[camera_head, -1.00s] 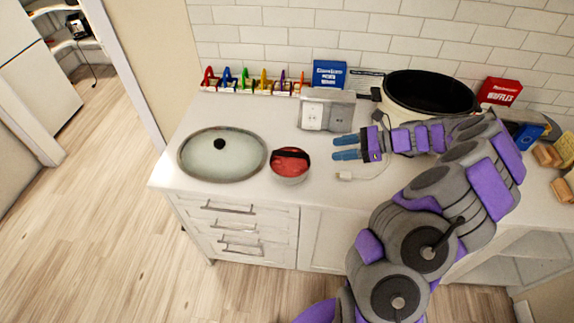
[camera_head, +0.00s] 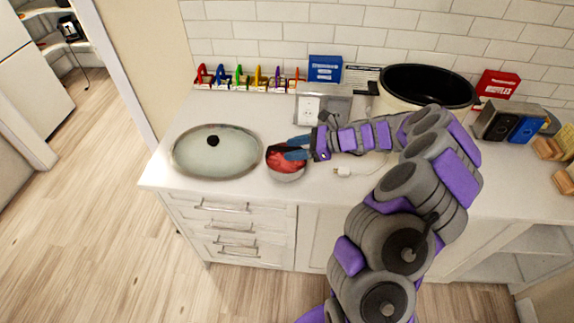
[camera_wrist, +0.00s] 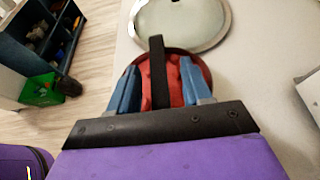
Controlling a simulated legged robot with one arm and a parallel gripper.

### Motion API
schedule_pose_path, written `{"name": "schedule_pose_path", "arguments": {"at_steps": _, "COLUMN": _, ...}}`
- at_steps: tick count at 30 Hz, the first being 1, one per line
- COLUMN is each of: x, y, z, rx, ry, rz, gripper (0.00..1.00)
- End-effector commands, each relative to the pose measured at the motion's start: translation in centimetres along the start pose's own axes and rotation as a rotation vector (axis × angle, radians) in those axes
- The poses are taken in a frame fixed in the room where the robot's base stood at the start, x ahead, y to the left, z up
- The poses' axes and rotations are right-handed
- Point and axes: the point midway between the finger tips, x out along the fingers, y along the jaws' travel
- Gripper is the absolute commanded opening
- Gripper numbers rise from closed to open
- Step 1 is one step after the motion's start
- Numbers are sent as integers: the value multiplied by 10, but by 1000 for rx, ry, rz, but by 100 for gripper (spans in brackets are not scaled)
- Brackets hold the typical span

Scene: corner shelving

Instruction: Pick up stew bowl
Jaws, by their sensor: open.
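The stew bowl (camera_head: 286,176) is a light round bowl with red contents and a dark band across its top. It stands on the white counter, just right of the glass lid. My gripper (camera_head: 296,147) is open, its blue fingers reaching over the bowl's upper right part. In the wrist view the fingers of my gripper (camera_wrist: 157,82) are spread over the stew bowl (camera_wrist: 157,62), one on each side of the dark band. I cannot tell whether the fingers touch the bowl. Part of the bowl is hidden by the fingers and gripper body.
A large glass lid (camera_head: 217,160) lies left of the bowl. A white cable plug (camera_head: 342,171) lies on the counter to the right. An outlet box (camera_head: 322,110), a blue box (camera_head: 325,69) and a big black-topped pot (camera_head: 425,88) stand behind. Bare counter (camera_head: 232,188) lies in front.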

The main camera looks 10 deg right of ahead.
Motion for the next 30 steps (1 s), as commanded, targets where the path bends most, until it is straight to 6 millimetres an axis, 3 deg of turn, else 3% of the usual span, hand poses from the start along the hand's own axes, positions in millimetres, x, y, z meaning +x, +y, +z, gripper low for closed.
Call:
{"name": "schedule_pose_path", "arguments": {"at_steps": 5, "x": 26, "y": 1, "z": -1, "rx": -1, "ry": -1, "rz": 4, "gripper": 49}}
{"name": "schedule_pose_path", "arguments": {"at_steps": 12, "x": 26, "y": 0, "z": 0, "rx": 0, "ry": -1, "rz": 2, "gripper": 49}}
{"name": "schedule_pose_path", "arguments": {"at_steps": 27, "x": 26, "y": 0, "z": 0, "rx": 0, "ry": -1, "rz": 1, "gripper": 1}}
{"name": "schedule_pose_path", "arguments": {"at_steps": 30, "x": 26, "y": 0, "z": 0, "rx": 0, "ry": -1, "rz": 2, "gripper": 0}}
